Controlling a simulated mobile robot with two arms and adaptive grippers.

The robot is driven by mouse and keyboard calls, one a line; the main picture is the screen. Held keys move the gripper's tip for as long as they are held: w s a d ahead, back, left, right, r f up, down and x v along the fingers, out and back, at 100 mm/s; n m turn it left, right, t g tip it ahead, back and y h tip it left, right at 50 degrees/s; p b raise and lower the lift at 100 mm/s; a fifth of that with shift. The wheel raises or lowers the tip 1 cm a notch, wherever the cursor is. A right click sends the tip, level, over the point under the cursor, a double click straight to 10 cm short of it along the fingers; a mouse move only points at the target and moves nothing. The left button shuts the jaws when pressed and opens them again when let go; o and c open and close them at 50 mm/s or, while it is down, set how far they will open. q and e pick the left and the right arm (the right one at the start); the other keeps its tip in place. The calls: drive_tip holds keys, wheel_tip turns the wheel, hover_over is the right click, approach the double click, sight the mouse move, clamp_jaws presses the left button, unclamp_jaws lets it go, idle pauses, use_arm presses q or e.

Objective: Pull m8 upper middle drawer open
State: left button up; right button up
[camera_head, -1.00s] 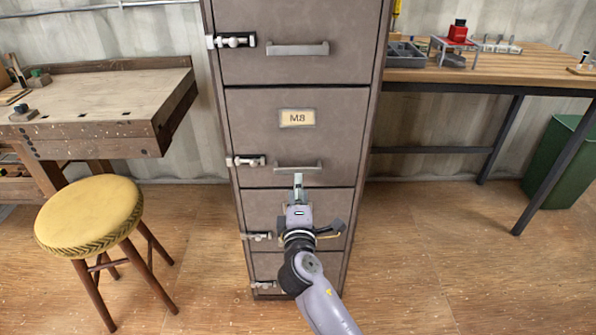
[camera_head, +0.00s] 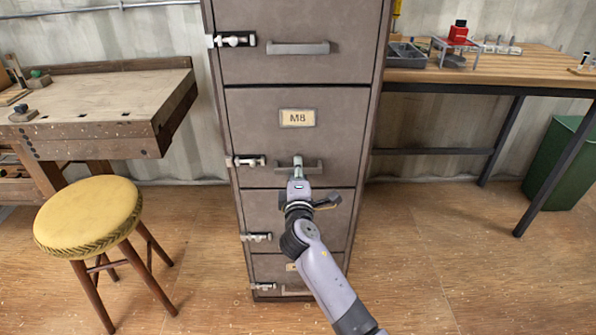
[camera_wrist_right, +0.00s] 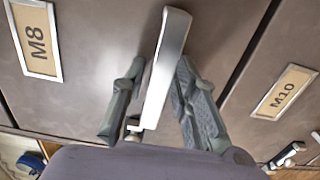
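The M8 drawer (camera_head: 345,125) is shut in the grey-brown metal cabinet, under a drawer with no label in view. Its pale M8 label (camera_head: 297,118) also shows in the right wrist view (camera_wrist_right: 36,38). The metal bar handle (camera_head: 315,167) is partly hidden by my right gripper (camera_head: 297,160) in the head view. In the right wrist view, the handle (camera_wrist_right: 166,65) runs between the two fingers of my right gripper (camera_wrist_right: 160,66). The fingers are apart, with a gap on the left side; the right finger is close to the handle. My left gripper is not in view.
A latch (camera_head: 247,161) sits at the left edge of the M8 drawer. A yellow stool (camera_head: 88,213) and a workbench (camera_head: 100,95) stand left. A table (camera_head: 490,75) and a green bin (camera_head: 560,165) stand right. The floor beside the cabinet is clear.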

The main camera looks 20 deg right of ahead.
clamp_jaws()
drive_tip(key=shift+s+f, duration=0.1)
idle(0.6)
